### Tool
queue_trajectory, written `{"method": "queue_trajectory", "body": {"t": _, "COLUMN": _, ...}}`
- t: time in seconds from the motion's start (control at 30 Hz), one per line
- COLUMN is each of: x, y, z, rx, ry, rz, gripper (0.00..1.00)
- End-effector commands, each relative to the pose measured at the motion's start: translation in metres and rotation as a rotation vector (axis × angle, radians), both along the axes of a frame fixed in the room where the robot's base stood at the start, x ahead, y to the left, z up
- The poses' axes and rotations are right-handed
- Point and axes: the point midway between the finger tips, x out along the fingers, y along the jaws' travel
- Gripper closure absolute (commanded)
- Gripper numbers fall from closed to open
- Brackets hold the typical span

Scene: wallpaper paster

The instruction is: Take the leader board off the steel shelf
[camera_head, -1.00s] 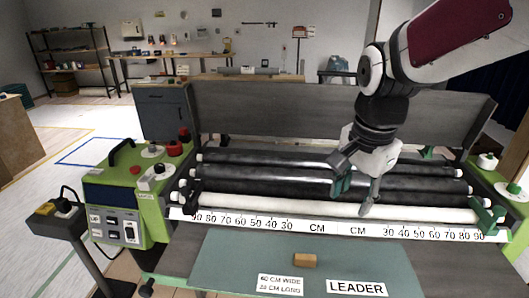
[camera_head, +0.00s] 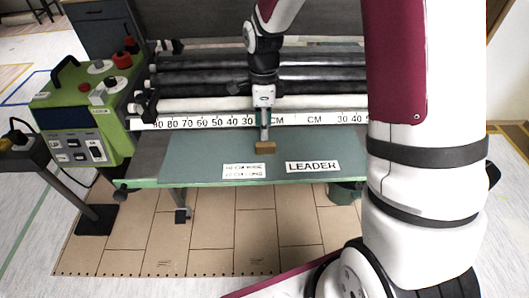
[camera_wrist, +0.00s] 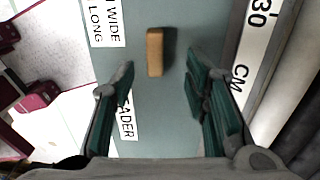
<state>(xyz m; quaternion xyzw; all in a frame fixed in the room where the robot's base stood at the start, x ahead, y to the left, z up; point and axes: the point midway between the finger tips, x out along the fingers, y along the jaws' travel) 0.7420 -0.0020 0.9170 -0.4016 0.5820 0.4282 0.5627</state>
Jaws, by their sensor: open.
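The leader board (camera_head: 200,155) is a flat grey-green panel lying in front of the black and white rollers, with a "LEADER" label and a size label on it. A small tan wooden block (camera_head: 265,147) stands up from its middle; it also shows in the wrist view (camera_wrist: 155,52). My gripper (camera_head: 264,135) points down at the block. In the wrist view my gripper (camera_wrist: 160,82) is open and empty, its green-padded fingers spread wide with the block just beyond the tips. The steel shelf is mostly hidden under the board.
A white ruler strip (camera_head: 215,122) runs behind the board, with rollers (camera_head: 200,104) beyond it. A green control box (camera_head: 80,120) with red knobs stands at the left. Brown floor panels (camera_head: 215,235) lie below. My arm hides the right side.

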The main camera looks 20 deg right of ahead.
Motion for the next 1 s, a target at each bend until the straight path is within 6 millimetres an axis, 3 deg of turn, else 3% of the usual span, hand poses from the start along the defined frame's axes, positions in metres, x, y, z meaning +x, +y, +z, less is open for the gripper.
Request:
{"method": "queue_trajectory", "body": {"t": 0.1, "x": -0.001, "y": 0.0, "z": -0.015, "rx": 0.0, "ry": 0.002, "rz": 0.002, "gripper": 0.58}}
{"method": "queue_trajectory", "body": {"t": 0.37, "x": -0.006, "y": 0.0, "z": -0.033, "rx": 0.0, "ry": 0.003, "rz": 0.001, "gripper": 0.58}}
{"method": "queue_trajectory", "body": {"t": 0.6, "x": -0.012, "y": -0.001, "z": -0.066, "rx": 0.0, "ry": 0.002, "rz": 0.002, "gripper": 0.58}}
{"method": "queue_trajectory", "body": {"t": 0.93, "x": -0.011, "y": 0.0, "z": -0.073, "rx": 0.0, "ry": -0.001, "rz": 0.002, "gripper": 0.58}}
{"method": "queue_trajectory", "body": {"t": 0.97, "x": -0.011, "y": 0.0, "z": -0.073, "rx": 0.0, "ry": -0.001, "rz": 0.002, "gripper": 0.61}}
{"method": "queue_trajectory", "body": {"t": 1.0, "x": -0.011, "y": 0.0, "z": -0.073, "rx": 0.0, "ry": -0.001, "rz": 0.002, "gripper": 0.7}}
